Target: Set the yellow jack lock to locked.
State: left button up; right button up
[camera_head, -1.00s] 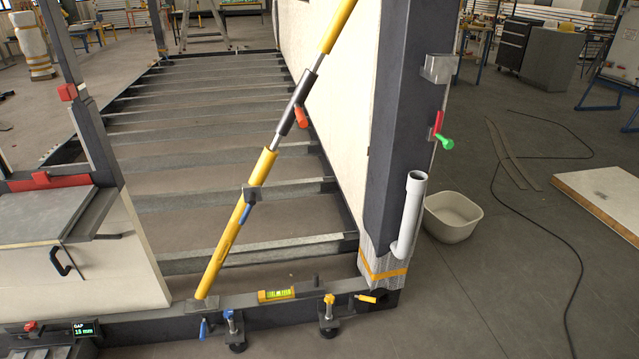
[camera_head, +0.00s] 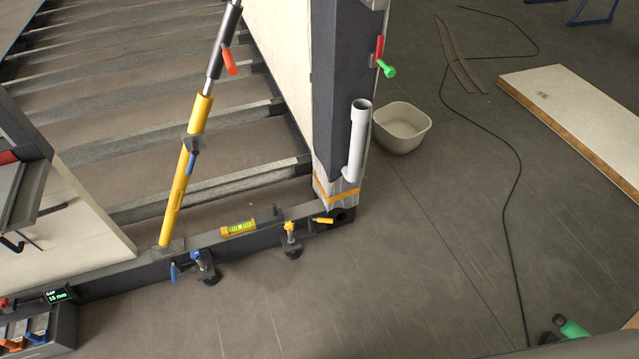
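The yellow-topped jack (camera_head: 291,241) stands at the front of the dark base beam, near its right corner. A small yellow lever (camera_head: 323,221), which looks like its lock, sits on the beam just right of it and points sideways, nearly level. I cannot read a lock marking on it. A blue-topped jack (camera_head: 204,265) stands to the left, with a blue lever (camera_head: 173,272) hanging down beside it. Neither of my grippers is in view.
A yellow prop (camera_head: 180,195) with an orange lever (camera_head: 230,62) leans above the beam. A spirit level (camera_head: 238,229) lies on the beam. The gap display (camera_head: 58,295) reads 15 mm. A white pipe (camera_head: 357,140) and bin (camera_head: 402,128) stand right. Floor before the jacks is clear.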

aim_at(310, 218)
jog(key=i+l, duration=0.2)
jog(key=i, duration=0.25)
jog(key=i+l, duration=0.2)
jog(key=i, duration=0.3)
